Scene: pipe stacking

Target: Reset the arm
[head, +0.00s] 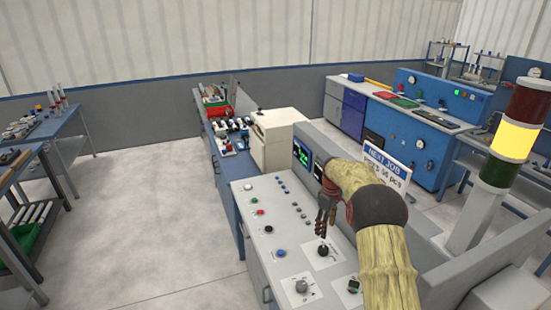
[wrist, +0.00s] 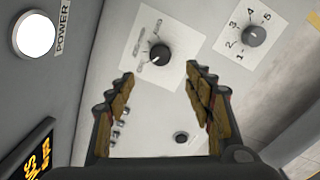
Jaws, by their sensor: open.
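My gripper (head: 323,228) hangs over the grey control panel (head: 270,232), fingers pointing down, just above a black knob (head: 323,250) on a white plate. In the wrist view my gripper (wrist: 160,72) is open, its two jointed fingers apart with nothing between them. A black knob (wrist: 160,53) on a white label shows beyond the fingertips. My gripper seems clear of it, but the exact gap cannot be told. My arm reaches in from the lower right of the head view.
The panel carries a red button (head: 260,212), a blue button (head: 281,253), a grey knob (head: 301,286) and a screen (head: 302,153). A sign (head: 386,165) stands behind my arm. A signal tower (head: 515,138), lit yellow, rises at right. Floor left of the panel is clear.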

